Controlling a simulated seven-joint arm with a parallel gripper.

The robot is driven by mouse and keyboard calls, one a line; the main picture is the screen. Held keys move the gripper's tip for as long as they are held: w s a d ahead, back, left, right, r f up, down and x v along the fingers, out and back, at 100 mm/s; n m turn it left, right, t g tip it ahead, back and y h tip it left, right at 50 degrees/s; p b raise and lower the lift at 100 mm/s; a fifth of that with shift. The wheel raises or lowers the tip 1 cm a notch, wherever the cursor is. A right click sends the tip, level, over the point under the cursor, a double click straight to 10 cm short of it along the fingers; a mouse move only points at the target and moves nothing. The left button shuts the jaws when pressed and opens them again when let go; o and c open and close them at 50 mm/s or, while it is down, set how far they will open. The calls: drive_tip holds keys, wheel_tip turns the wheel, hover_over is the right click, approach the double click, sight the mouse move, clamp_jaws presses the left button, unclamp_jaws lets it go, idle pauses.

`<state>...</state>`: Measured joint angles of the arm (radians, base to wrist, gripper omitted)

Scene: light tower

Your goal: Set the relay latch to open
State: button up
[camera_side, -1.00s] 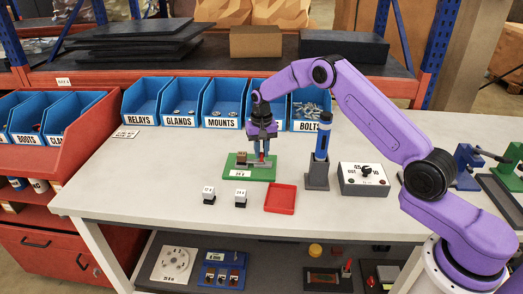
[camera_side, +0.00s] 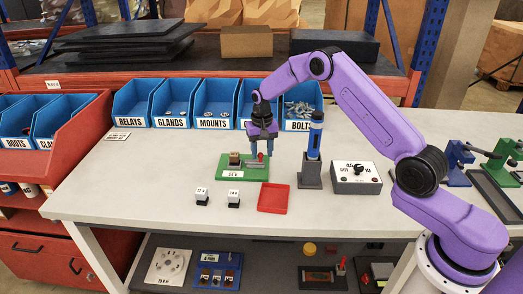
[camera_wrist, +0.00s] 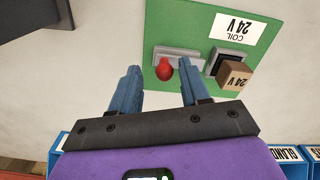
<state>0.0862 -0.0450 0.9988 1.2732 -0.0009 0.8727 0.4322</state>
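A green board (camera_side: 225,183) lies on the bench, labelled "24 V" and, in the wrist view, "COIL". It carries a brown relay block (camera_side: 234,158) and a grey slotted bar (camera_wrist: 185,55) with a red latch knob (camera_wrist: 164,70). In the wrist view the knob sits at the bar's left end, the end away from the relay; the side view also shows the knob (camera_side: 261,157). My gripper (camera_side: 262,153) is over the board's right back part. Its blue fingers are apart with nothing held; in the wrist view the knob appears beyond and between the fingertips.
Two small relays (camera_side: 202,196) and a red tray (camera_side: 273,198) are in front of the board. A blue-topped tool in a grey stand (camera_side: 311,172) stands close on the right, then a dial box (camera_side: 356,178). Blue bins (camera_side: 214,103) line the back.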

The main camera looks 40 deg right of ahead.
sight(261, 154)
drive_tip(key=shift+r, duration=0.1)
wheel_tip(261, 154, up, 17)
drive_tip(key=shift+r, duration=0.15)
idle(0.4)
drive_tip(key=shift+a, duration=0.1)
drive_tip(key=s+a+r+n, duration=0.2)
drive_tip(key=s+a+n, duration=0.2)
drive_tip(key=s+a, duration=0.45)
drive_tip(key=s+a+r+n, duration=0.1)
drive_tip(key=s+a+n, duration=0.4)
drive_tip(key=s, duration=0.6)
drive_tip(key=s+d+f+n, duration=0.2)
drive_tip(key=s+n, duration=0.2)
drive_tip(key=s, duration=0.8)
drive_tip(key=s+d+f+n, duration=0.1)
drive_tip(key=s+d+n, duration=0.2)
drive_tip(key=s, duration=1)
drive_tip(key=shift+s+d+f+n, duration=0.15)
drive_tip(key=shift+s+f+n, duration=0.2)
drive_tip(key=shift+n, duration=0.65)
